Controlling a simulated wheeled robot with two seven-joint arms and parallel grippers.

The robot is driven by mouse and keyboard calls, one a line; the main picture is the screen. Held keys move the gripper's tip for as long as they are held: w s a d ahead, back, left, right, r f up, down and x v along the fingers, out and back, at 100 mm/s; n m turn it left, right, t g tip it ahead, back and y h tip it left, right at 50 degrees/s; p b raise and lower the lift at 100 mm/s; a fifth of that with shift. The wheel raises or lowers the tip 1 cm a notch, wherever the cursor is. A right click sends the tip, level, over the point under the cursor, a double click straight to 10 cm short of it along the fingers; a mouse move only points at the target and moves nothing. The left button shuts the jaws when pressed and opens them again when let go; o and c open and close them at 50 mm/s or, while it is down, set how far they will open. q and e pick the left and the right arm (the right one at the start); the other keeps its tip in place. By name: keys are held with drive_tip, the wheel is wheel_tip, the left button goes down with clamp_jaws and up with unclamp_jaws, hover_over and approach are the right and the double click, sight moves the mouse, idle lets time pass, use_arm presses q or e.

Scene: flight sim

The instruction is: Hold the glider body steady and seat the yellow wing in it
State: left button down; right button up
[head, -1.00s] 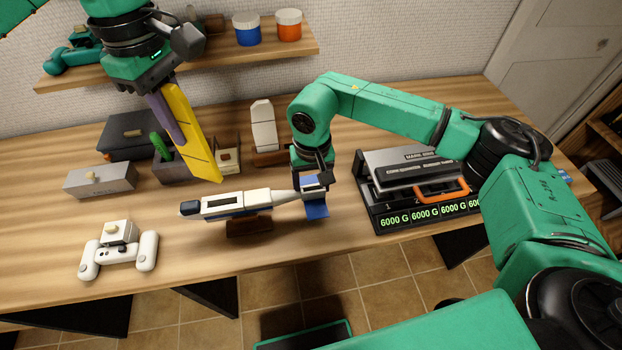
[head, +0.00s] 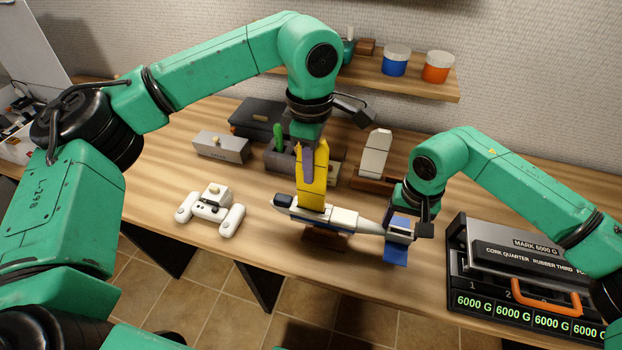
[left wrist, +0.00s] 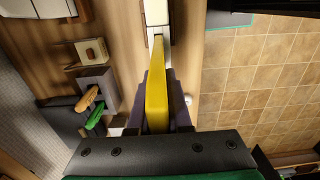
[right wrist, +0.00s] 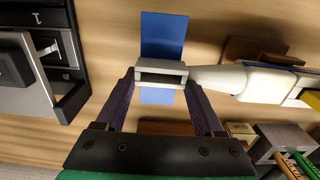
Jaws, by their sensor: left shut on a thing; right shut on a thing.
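The white glider body (head: 345,219) lies level over a small brown stand (head: 323,237), its dark nose to the left and its blue tail fins (head: 396,254) to the right. My right gripper (head: 408,226) is shut on the tail end, whose grey block (right wrist: 160,75) sits between the fingers in the right wrist view. My left gripper (head: 308,165) is shut on the yellow wing (head: 313,188) and holds it upright. The wing's lower end meets the body's top near the slot, also in the left wrist view (left wrist: 157,85). How deep it sits is hidden.
Behind are a grey box (head: 221,147), a dark case (head: 256,118) and a white upright part (head: 375,155). A weight case (head: 520,270) stands at right. The front edge is close.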

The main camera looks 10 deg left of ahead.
use_arm(q)
drive_tip(key=shift+f, duration=1.3)
drive_tip(key=c, duration=0.8)
unclamp_jaws()
drive_tip(key=shift+f, duration=0.1)
drive_tip(key=shift+c, duration=0.2)
wheel_tip(320, 180, up, 12)
drive_tip(key=shift+r, duration=0.2)
use_arm(e)
drive_tip(key=o, duration=1.5)
drive_tip(key=shift+c, duration=0.2)
drive_tip(key=shift+r, duration=0.1)
